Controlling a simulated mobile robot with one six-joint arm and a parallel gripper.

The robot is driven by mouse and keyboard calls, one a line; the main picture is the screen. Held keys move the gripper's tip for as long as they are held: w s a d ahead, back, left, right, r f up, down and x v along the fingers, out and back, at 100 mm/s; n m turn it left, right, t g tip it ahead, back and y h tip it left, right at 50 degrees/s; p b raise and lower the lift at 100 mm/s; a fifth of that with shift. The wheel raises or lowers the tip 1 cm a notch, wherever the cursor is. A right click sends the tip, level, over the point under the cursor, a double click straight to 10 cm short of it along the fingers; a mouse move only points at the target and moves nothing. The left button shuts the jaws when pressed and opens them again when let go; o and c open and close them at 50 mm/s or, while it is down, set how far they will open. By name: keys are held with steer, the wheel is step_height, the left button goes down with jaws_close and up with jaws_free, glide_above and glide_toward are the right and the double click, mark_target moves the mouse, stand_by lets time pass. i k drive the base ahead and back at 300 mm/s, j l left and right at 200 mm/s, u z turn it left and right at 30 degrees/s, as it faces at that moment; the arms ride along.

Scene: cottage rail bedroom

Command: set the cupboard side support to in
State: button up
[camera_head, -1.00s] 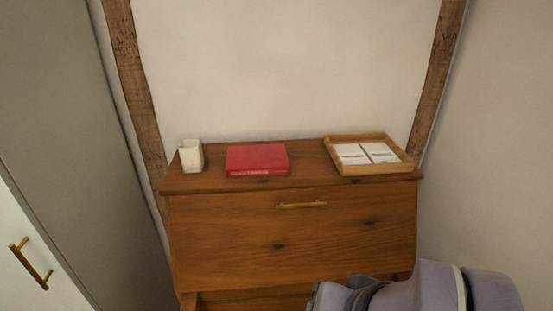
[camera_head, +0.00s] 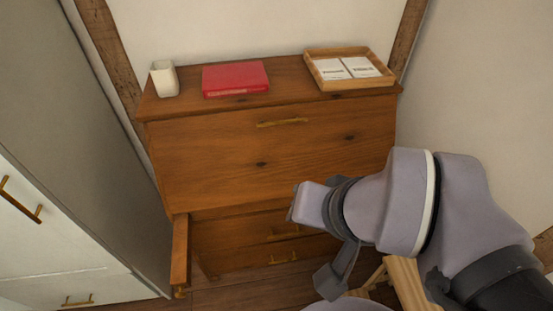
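A brown wooden cupboard (camera_head: 220,165) with a sloped front and a brass handle stands against the wall. At its lower left, a narrow wooden side support (camera_head: 180,250) juts out toward me, with a small brass knob on its front end. Any matching support on the right is hidden behind my arm. My arm reaches in from the right, in front of the cupboard's right half. The support is well to the left of my arm and apart from it. The fingers of my gripper cannot be made out clearly.
On the cupboard top are a white cup (camera_head: 164,79), a red book (camera_head: 236,78) and a wooden tray (camera_head: 313,72) with cards. Lower drawers (camera_head: 235,242) sit beneath the front. A white cabinet (camera_head: 50,245) stands left. A light wooden piece (camera_head: 405,283) is under my arm.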

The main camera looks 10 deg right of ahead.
mark_target(181, 266)
steer(key=k+u, duration=0.1)
steer(key=u, duration=1.4)
steer(key=j, duration=0.05)
